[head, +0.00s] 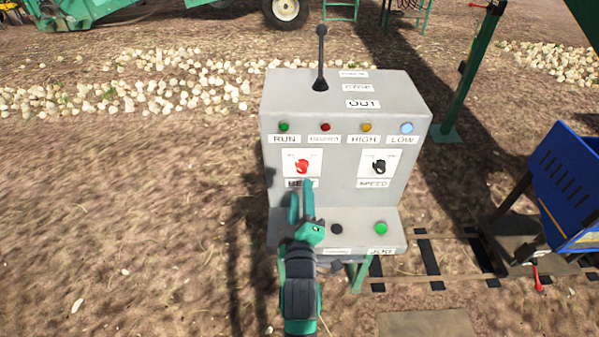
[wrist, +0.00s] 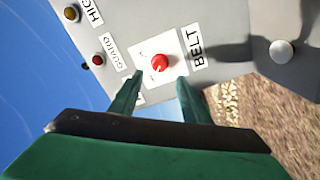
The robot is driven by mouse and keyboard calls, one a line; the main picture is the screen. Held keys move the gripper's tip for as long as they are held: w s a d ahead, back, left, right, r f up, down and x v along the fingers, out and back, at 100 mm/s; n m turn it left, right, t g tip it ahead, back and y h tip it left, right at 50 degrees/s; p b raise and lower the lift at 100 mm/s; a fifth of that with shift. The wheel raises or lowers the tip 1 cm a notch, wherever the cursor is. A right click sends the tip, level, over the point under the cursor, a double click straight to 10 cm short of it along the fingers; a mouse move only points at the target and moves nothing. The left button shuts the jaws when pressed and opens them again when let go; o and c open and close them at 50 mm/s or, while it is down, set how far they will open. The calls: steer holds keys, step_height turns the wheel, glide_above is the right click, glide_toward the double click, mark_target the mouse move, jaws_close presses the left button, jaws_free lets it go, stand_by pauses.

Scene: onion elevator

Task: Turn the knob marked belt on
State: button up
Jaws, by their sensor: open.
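The red belt knob (head: 302,167) sits on a white plate on the left of the grey control panel (head: 345,105). Its label below is partly covered by my gripper in the head view. In the wrist view the red knob (wrist: 160,63) is clear, with the BELT label (wrist: 197,48) beside it. My gripper (head: 300,190) is in front of the panel, just below the knob. In the wrist view its two green fingers (wrist: 158,95) are apart, with nothing between them, and the knob lies beyond their tips. I cannot tell the exact gap to the panel.
A black speed knob (head: 379,167) is to the right. Small lamps run above the knobs. A lever (head: 321,55) stands on top. A green button (head: 381,228) and a dark one (head: 336,229) are on the lower ledge. A blue cart (head: 568,185) stands right.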

mark_target(301, 171)
steer(key=w, duration=0.8)
steer(key=shift+w+d, duration=0.1)
steer(key=shift+w, duration=0.25)
steer(key=c, duration=1)
